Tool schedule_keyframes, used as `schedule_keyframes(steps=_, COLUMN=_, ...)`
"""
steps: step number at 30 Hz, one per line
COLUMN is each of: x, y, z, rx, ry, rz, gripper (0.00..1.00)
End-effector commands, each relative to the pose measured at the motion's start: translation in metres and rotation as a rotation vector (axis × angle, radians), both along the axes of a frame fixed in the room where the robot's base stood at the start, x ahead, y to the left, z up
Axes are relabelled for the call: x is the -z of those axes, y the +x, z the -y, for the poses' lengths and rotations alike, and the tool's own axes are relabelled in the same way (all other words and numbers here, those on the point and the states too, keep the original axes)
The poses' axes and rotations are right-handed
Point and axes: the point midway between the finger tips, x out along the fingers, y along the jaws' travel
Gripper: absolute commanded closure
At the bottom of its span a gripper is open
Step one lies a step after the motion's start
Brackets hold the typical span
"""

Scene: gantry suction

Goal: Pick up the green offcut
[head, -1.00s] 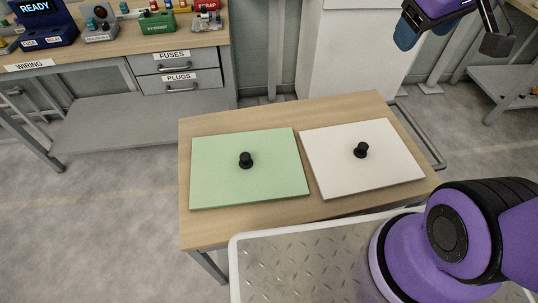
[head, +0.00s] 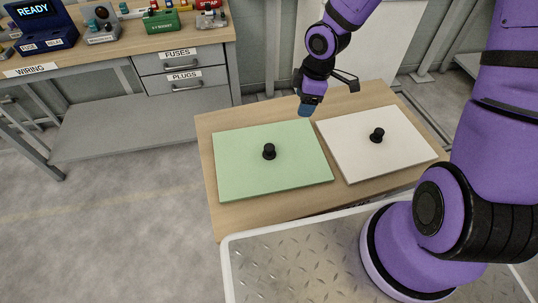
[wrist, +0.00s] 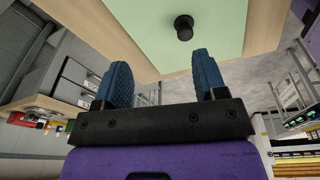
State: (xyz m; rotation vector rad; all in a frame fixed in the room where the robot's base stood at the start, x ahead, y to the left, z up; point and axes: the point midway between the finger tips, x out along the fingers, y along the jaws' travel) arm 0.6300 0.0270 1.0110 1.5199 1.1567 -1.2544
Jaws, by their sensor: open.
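The green offcut (head: 250,178) is a flat, pale green square panel with a black knob (head: 269,151) standing up near its middle. It lies on the left part of a small wooden table in the head view. It also shows at the top of the wrist view (wrist: 140,18), with its knob (wrist: 183,27) beyond my fingers. My gripper (head: 306,109) is above the table's far side, behind the gap between the two panels. In the wrist view its two blue fingers (wrist: 162,80) are apart with nothing between them.
A white panel (head: 400,157) with its own black knob (head: 377,135) lies to the right on the same wooden table (head: 207,150). A metal-topped surface (head: 290,265) is in front. A workbench (head: 110,62) with drawers stands at the back left.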

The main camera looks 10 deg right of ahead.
Motion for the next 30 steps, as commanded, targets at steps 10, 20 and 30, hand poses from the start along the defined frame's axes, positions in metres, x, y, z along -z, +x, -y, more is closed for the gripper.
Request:
schedule_keyframes(steps=10, x=0.057, y=-0.006, z=-0.049, rx=-0.219, ry=0.207, rz=-0.021, gripper=0.35)
schedule_keyframes(steps=20, x=0.076, y=-0.008, z=-0.064, rx=-0.251, ry=0.241, rz=-0.019, gripper=0.35)
schedule_keyframes(steps=30, x=0.108, y=-0.007, z=-0.077, rx=-0.249, ry=0.241, rz=-0.016, gripper=0.35)
